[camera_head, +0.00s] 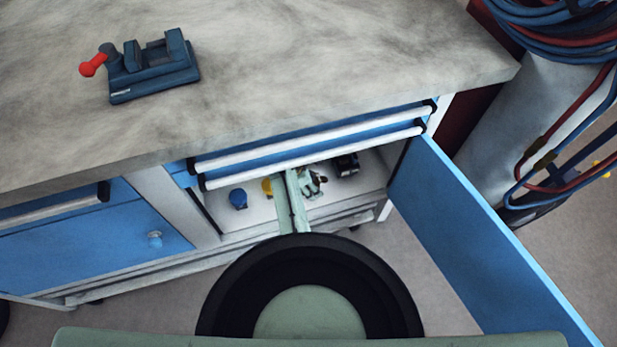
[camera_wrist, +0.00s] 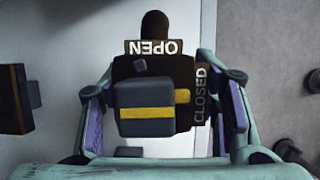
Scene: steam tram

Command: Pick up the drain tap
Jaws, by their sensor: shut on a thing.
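The drain tap, a dark piece with OPEN and CLOSED labels and a grey block with a yellow stripe (camera_wrist: 155,100), sits between my fingers in the wrist view. My gripper (camera_wrist: 160,88) is shut on it, one finger on each side. In the head view my gripper (camera_head: 297,188) reaches into the open blue cabinet, low over its pale shelf. Only a small part beside my fingers shows there, and I cannot make out the tap clearly. Whether it touches the shelf cannot be told.
A blue item (camera_head: 238,198) and a yellow item (camera_head: 267,187) stand left of my gripper, a black item (camera_head: 346,165) to the right. Drawers (camera_head: 310,150) and the worktop (camera_head: 330,60) overhang the opening. The open door (camera_head: 480,235) stands at right. A vise (camera_head: 152,68) sits on top.

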